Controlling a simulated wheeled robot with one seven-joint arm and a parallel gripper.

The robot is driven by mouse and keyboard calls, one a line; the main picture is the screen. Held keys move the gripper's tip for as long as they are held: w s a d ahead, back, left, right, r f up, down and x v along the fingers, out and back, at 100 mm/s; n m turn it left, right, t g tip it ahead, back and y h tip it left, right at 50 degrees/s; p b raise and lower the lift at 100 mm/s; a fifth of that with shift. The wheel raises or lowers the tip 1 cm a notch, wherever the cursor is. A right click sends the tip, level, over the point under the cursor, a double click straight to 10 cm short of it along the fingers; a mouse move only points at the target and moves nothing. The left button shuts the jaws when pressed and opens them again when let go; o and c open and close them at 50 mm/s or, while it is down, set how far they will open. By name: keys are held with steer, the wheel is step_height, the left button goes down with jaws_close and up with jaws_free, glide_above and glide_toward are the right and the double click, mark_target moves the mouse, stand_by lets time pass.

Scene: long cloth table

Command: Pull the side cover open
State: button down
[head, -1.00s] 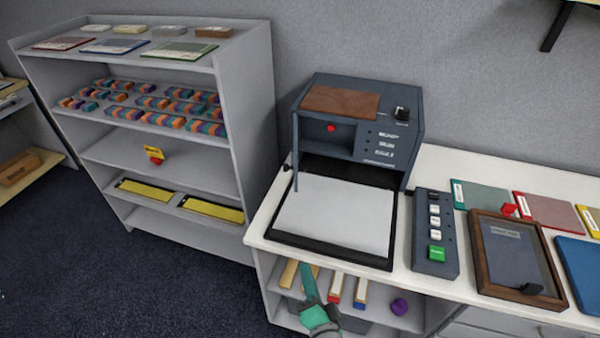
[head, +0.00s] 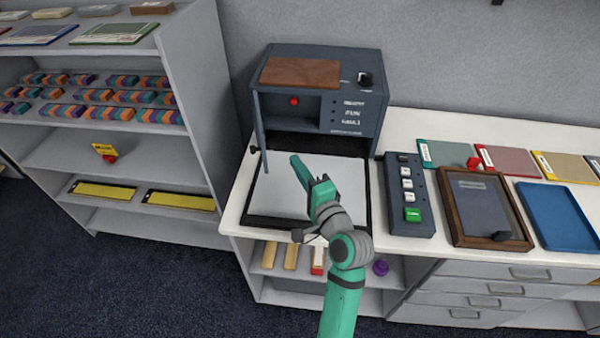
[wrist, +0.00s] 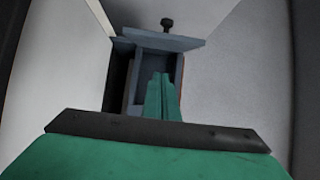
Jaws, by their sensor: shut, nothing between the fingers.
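The dark blue-grey machine (head: 352,125) stands at the back left of the white table, its front compartment visible. The side cover (head: 263,135) is a thin panel at the machine's left front. It stands out from the body, nearly edge-on in the head view. A black knob (head: 254,150) sits on its left side; it also shows in the wrist view (wrist: 167,23). My gripper (head: 294,159) is shut and empty, over the tray, right of the cover. In the wrist view the cover (wrist: 165,42) lies beyond the fingertips (wrist: 160,78); whether they touch is unclear.
A white sheet lies in the black tray (head: 250,221) under my gripper. A button panel (head: 408,195), a wooden frame (head: 452,224) and a blue tray (head: 558,216) lie to the right. A grey shelf (head: 205,110) stands left, with a narrow gap beside the table.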

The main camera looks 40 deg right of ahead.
steer(key=w+a, duration=0.2)
steer(key=w, duration=0.4)
steer(key=shift+w, duration=0.4)
